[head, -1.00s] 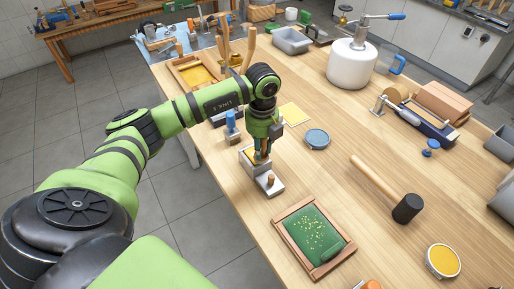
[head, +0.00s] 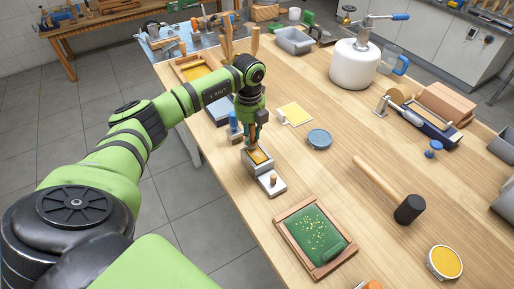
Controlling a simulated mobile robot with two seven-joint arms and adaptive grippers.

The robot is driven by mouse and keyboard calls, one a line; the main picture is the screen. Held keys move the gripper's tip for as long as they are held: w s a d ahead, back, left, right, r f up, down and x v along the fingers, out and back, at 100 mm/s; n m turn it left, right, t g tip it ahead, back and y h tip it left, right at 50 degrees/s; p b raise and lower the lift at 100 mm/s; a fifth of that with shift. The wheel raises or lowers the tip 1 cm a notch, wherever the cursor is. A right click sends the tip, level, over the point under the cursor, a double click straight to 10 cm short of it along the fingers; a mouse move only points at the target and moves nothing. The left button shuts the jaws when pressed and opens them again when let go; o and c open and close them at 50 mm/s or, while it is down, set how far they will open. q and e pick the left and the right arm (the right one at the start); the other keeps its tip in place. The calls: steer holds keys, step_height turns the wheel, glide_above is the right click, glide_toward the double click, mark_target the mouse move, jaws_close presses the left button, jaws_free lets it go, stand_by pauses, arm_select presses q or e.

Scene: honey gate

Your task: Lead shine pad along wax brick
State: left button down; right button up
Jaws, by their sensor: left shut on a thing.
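The wax brick (head: 261,157) is an orange-yellow block in a pale metal holder near the table's left edge. My left gripper (head: 250,145) points down at the far left end of the brick. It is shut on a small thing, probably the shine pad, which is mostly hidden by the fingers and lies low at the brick. I cannot tell whether it touches the wax. My right gripper is not in view.
A metal block with a wooden knob (head: 272,184) adjoins the holder's near side. A wood-framed green tray (head: 315,236) lies nearer. A blue-grey round lid (head: 319,139) and a black-headed mallet (head: 408,209) lie to the right, with bare table between.

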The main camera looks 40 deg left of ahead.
arm_select(q)
steer(key=shift+f, duration=0.25)
steer(key=shift+f, duration=0.25)
stand_by(0.3)
steer(key=s+d, duration=0.1)
steer(key=d, duration=0.1)
steer(key=s+d, duration=0.1)
steer(key=d, duration=0.1)
steer(key=s+d, duration=0.1)
steer(key=d, duration=0.2)
steer(key=shift+w+r, duration=0.1)
steer(key=shift+r, duration=1)
steer(key=shift+a, duration=0.1)
